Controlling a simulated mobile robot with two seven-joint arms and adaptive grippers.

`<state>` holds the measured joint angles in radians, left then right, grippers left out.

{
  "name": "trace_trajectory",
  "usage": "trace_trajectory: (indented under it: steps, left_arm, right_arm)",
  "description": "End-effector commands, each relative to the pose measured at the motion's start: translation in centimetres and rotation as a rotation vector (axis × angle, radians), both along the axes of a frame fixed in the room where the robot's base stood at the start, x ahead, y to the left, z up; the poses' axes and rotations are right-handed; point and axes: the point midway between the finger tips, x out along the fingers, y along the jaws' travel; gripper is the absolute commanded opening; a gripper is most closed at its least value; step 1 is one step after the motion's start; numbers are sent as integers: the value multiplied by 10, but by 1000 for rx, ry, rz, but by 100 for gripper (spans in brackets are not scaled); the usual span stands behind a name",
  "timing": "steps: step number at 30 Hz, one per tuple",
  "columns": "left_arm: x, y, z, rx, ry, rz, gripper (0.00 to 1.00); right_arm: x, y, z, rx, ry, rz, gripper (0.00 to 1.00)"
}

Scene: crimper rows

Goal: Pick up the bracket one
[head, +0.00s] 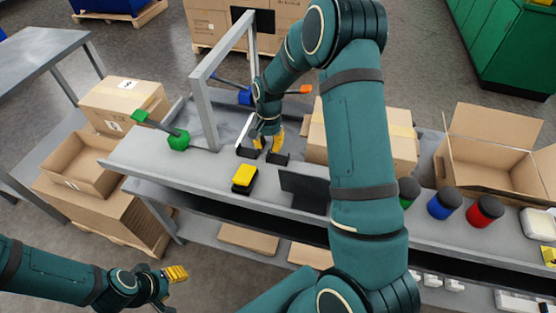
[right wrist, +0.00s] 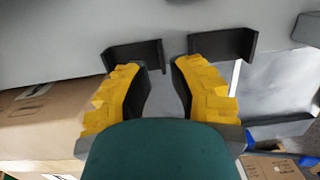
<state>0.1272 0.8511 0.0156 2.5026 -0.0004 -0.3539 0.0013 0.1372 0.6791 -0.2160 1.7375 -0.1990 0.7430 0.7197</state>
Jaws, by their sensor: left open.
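Two small black L-shaped brackets lie on the grey bench, a left one (head: 248,153) and a right one (head: 279,158). Both also show in the right wrist view, one at upper left (right wrist: 135,53) and one at upper right (right wrist: 228,43). My right gripper (head: 267,143) is just above and behind them. Its yellow fingers are apart with nothing between them, as the right wrist view (right wrist: 160,75) shows. I cannot tell whether a fingertip touches a bracket. My left gripper (head: 175,274) is open and empty, low at left, away from the bench.
A yellow-and-black block (head: 244,179) and a black panel (head: 303,189) are in front of the brackets. A grey metal frame (head: 204,112) and a green-handled item (head: 178,139) stand at left. A closed carton (head: 394,138) and canisters (head: 443,204) are at right.

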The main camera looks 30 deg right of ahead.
Motion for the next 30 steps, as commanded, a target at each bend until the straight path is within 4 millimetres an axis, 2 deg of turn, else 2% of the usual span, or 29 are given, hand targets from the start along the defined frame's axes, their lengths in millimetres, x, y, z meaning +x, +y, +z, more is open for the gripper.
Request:
trace_trajectory:
  steps: [1,6,9,15,16,17,18,30]
  left_arm:
    - [1,0,-4,0,-1,0,47]
    - [2,0,-12,1,-5,1,47]
    - [2,0,-13,1,-6,1,47]
    - [2,0,-12,1,-6,1,47]
    - [3,0,-12,1,-6,1,47]
    - [2,0,-12,1,-6,1,47]
    - [2,0,-12,1,-6,1,47]
    - [2,0,-12,1,-6,1,47]
  right_arm:
    - [0,0,-10,1,3,0,20]
    - [1,2,-35,0,4,0,20]
    - [1,2,-42,1,2,1,20]
    - [1,2,-41,0,0,1,20]
    - [1,2,-41,0,1,1,16]
    - [1,2,-41,1,1,1,6]
    - [1,2,-41,0,1,1,0]
    - [0,2,-41,0,1,1,0]
